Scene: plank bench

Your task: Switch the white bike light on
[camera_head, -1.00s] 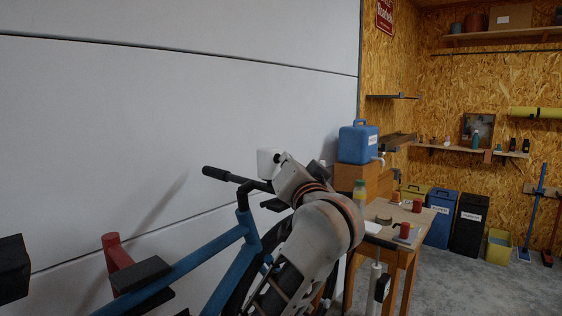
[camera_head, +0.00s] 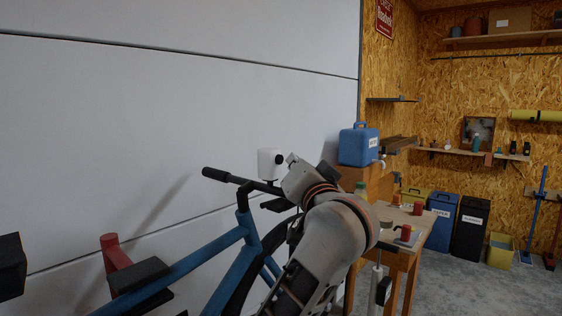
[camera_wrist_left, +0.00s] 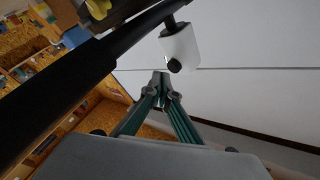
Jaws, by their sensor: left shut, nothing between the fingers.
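The white bike light (camera_head: 268,164) sits on the dark handlebar (camera_head: 245,182) of the blue bike. A round black button (camera_head: 279,159) shows on its side. In the left wrist view the light (camera_wrist_left: 179,47) hangs from a dark stem, with its black button (camera_wrist_left: 174,65) facing my fingers. My left gripper (camera_wrist_left: 160,78) is shut and empty. In the head view my left arm's wrist covers the area just right of the light. I see no glow on the light. My right gripper is not in view.
The blue bike frame (camera_head: 190,262) fills the lower left. The handlebar grip (camera_wrist_left: 55,95) crosses close in the wrist view. A pale wall is behind the light.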

